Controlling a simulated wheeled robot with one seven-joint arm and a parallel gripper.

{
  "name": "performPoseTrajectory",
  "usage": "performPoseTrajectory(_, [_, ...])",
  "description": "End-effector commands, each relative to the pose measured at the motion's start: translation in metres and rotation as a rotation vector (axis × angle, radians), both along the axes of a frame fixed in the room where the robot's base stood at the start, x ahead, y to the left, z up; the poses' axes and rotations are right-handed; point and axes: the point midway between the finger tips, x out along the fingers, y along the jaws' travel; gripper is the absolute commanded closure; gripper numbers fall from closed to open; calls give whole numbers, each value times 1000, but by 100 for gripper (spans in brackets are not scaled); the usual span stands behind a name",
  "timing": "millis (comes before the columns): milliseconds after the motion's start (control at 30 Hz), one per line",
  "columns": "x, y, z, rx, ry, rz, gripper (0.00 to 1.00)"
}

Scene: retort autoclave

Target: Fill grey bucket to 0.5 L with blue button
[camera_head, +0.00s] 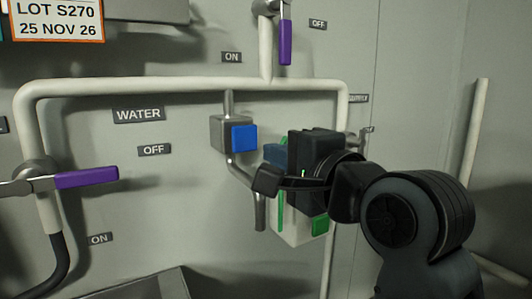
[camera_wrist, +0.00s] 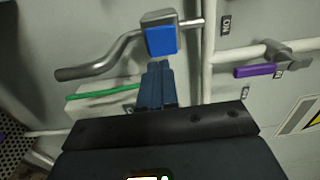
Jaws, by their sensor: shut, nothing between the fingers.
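The blue button (camera_head: 244,138) is on the front of a small grey metal valve box on the wall pipe. It also shows in the wrist view (camera_wrist: 161,41), just beyond my fingertips. My gripper (camera_head: 277,154) is shut and empty, to the right of the button in the head view. In the wrist view its closed fingers (camera_wrist: 154,68) point at the button's lower edge; I cannot tell whether they touch it. A bent metal spout (camera_head: 260,212) runs down from the valve box. I cannot make out the grey bucket in either view.
A white box with green parts (camera_head: 286,229) is partly hidden behind my gripper. Purple-handled valves are at left (camera_head: 86,178) and top (camera_head: 285,42), with ON and OFF labels. A WATER label (camera_head: 139,115) is on the wall. A metal edge (camera_head: 150,287) shows at the bottom.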

Motion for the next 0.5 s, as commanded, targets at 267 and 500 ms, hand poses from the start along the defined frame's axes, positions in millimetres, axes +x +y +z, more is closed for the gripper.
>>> performPoseTrajectory(267, [-30, -21, -1, 1, 1, -1, 100])
performPoseTrajectory(500, [-36, -24, 0, 0, 1, 0, 100])
